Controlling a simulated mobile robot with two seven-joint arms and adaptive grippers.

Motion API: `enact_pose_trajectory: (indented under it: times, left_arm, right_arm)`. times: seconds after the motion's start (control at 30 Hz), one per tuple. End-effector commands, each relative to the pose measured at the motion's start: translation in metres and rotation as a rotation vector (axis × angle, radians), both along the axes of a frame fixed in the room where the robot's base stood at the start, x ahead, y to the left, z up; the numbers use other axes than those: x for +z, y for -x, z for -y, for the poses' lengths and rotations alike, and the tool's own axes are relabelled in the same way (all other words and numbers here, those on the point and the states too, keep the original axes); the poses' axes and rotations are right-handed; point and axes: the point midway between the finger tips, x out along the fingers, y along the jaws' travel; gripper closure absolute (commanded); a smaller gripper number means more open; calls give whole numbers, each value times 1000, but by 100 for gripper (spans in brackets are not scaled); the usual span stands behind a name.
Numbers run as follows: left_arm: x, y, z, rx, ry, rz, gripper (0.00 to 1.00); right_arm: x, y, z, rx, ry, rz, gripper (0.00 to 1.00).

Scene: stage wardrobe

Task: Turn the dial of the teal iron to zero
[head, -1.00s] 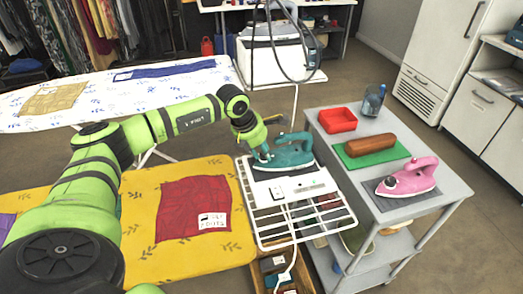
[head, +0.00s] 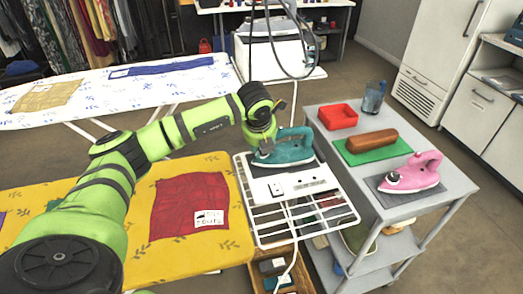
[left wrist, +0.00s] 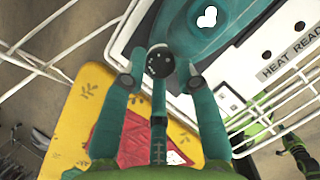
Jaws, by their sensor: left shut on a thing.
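The teal iron (head: 284,152) rests on a white wire rack at the end of the ironing board. In the left wrist view its teal body (left wrist: 230,22) fills the top. Its round black dial (left wrist: 160,61) shows there with small pale marks; I cannot read its setting. My left gripper (head: 263,150) is at the iron's left end. In the left wrist view the left gripper (left wrist: 160,79) has one finger on each side of the dial, shut on it.
The white rack (head: 302,214) bears a panel labelled HEAT READY (left wrist: 290,55). A red cloth (head: 188,207) lies on the yellow board.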

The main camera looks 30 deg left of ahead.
Motion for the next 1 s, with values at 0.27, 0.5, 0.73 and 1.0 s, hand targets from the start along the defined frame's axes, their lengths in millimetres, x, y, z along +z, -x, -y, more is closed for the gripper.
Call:
enact_pose_trajectory:
  times: [0.27, 0.5, 0.73, 1.0]
  left_arm:
    - [0, -2, 2, 176, 3, 3, 100]
    - [0, -2, 2, 256, 2, 2, 100]
    - [1, -2, 2, 279, 2, 1, 100]
    - [1, -2, 2, 279, 2, 1, 100]
  right_arm:
    - [-12, 0, 0, 0, 0, 0, 100]
    - [-15, 0, 0, 0, 0, 0, 100]
    - [-16, 0, 0, 0, 0, 0, 100]
    - [-16, 0, 0, 0, 0, 0, 100]
